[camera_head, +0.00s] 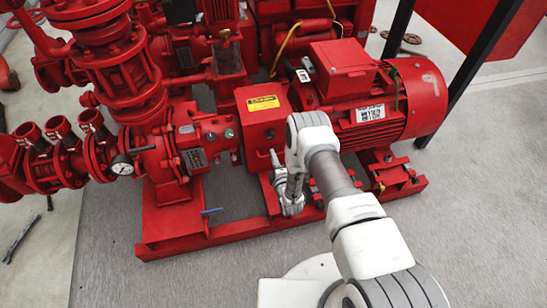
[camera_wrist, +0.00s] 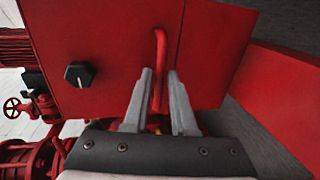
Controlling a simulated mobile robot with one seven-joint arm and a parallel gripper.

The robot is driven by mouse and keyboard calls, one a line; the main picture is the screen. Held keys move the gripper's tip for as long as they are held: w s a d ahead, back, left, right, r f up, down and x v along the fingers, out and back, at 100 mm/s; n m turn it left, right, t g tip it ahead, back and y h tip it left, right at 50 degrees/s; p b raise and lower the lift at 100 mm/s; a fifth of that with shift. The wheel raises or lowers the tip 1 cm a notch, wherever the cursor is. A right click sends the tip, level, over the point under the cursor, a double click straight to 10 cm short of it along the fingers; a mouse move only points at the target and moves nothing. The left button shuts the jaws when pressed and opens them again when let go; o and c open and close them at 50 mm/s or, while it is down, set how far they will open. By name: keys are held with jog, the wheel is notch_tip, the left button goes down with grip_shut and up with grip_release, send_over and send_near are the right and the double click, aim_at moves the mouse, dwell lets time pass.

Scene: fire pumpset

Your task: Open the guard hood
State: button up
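The guard hood (camera_head: 262,112) is a red box with a yellow label, between the pump and the motor. It looks shut in the head view. In the wrist view its red face (camera_wrist: 110,40) fills the upper middle, with a black knob (camera_wrist: 79,74) on the left and a thin red bar handle (camera_wrist: 160,50). My gripper (camera_wrist: 160,74) has one finger on each side of the handle, with gaps visible, so it is open around the bar. In the head view my gripper (camera_head: 276,160) is at the hood's front, partly hidden by my arm.
The red motor (camera_head: 395,110) stands right of the hood. The pump with a gauge (camera_head: 122,165) and pipes stands left. A red base frame (camera_head: 190,240) runs below. Grey floor (camera_head: 110,250) in front is mostly clear.

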grip_shut()
jog(key=shift+w, duration=0.1)
dwell(1.0)
